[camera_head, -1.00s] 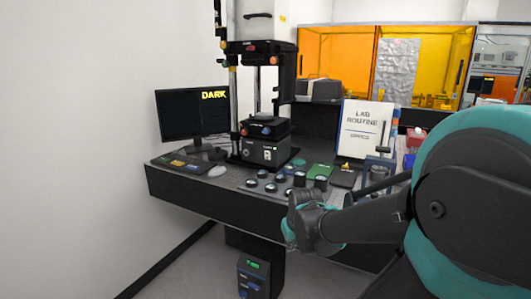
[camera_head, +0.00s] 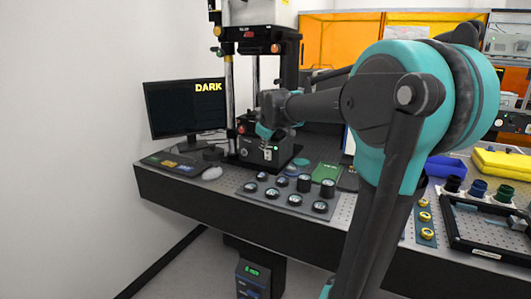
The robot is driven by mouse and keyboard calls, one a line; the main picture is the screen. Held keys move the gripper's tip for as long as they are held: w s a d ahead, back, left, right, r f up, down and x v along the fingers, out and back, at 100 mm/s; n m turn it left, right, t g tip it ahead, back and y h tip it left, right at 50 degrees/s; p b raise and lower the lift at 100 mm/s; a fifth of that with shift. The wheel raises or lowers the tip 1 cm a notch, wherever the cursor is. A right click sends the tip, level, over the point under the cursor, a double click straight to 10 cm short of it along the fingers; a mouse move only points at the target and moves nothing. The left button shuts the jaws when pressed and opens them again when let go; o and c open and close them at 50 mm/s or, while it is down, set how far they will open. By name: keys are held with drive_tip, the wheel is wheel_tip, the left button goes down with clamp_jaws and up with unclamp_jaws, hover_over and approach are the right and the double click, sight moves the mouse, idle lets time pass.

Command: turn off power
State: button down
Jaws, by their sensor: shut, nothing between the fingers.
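The flatness interferometer is a tall black instrument (camera_head: 262,33) on the table. Its black base box (camera_head: 250,151) has a small pale switch (camera_head: 268,153) on the front and a small green light beside it. My gripper (camera_head: 265,133) is shut and empty. It is in front of the instrument, just above the switch in the picture; I cannot tell whether it touches anything. The monitor (camera_head: 180,112) at left shows "DARK" in yellow.
A tray of several round dark optics (camera_head: 290,195) lies in front of the instrument. A keypad panel (camera_head: 170,163) and a mouse (camera_head: 212,173) are at left. Below the table is a box with a green display (camera_head: 252,272). My arm covers the middle right of the table.

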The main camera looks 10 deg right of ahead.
sight(265, 154)
drive_tip(key=x, duration=0.9)
drive_tip(key=shift+w+f, duration=0.2)
drive_tip(key=shift+f, duration=0.1)
drive_tip(key=w+d, duration=0.2)
drive_tip(key=shift+w, duration=0.3)
drive_tip(key=shift+w+d+r, duration=0.15)
drive_tip(key=shift+w+d, duration=0.05)
drive_tip(key=shift+w, duration=0.15)
drive_tip(key=shift+w+d+r, duration=0.2)
drive_tip(key=shift+w+d, duration=0.1)
drive_tip(key=shift+w, duration=0.1)
